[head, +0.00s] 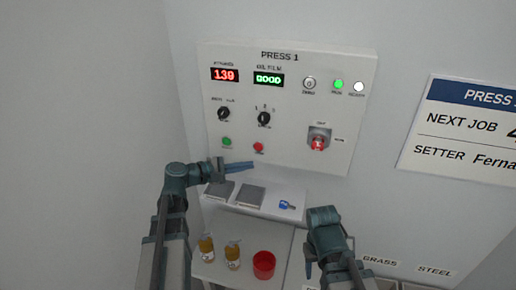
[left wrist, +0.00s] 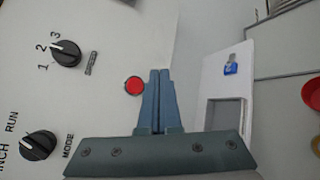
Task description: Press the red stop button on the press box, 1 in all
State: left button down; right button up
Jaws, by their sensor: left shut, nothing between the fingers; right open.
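The press box (head: 290,110) is a white panel labelled PRESS 1 on the wall. Its red stop button (head: 258,147) is small and round, at the lower left beside a green button (head: 227,142). My left gripper (head: 250,164) is shut and empty, with its tips just below the red button in the head view. In the left wrist view the red button (left wrist: 134,85) lies just left of the shut fingertips (left wrist: 159,73). I cannot tell how far the tips are from the panel. My right gripper (head: 308,268) is open, lower right, away from the panel.
The panel also carries two black knobs (head: 264,118), lit displays and a red switch (head: 319,143) at right. Lower down stand amber bottles (head: 206,247) and a red cup (head: 264,264).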

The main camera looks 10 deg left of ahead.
aim_at(261, 150)
pick_arm(q)
jog(key=w, duration=0.6)
jog(key=shift+w+d, duration=0.1)
jog(key=shift+w, duration=0.15)
jog(key=shift+w, duration=0.15)
dwell(1.7)
jog(key=shift+w, duration=0.25)
jog(key=shift+w, duration=0.4)
dwell(0.6)
jog(key=shift+s, duration=0.8)
jog(key=shift+s, duration=0.15)
jog(key=s, duration=0.4)
jog(key=shift+s, duration=0.4)
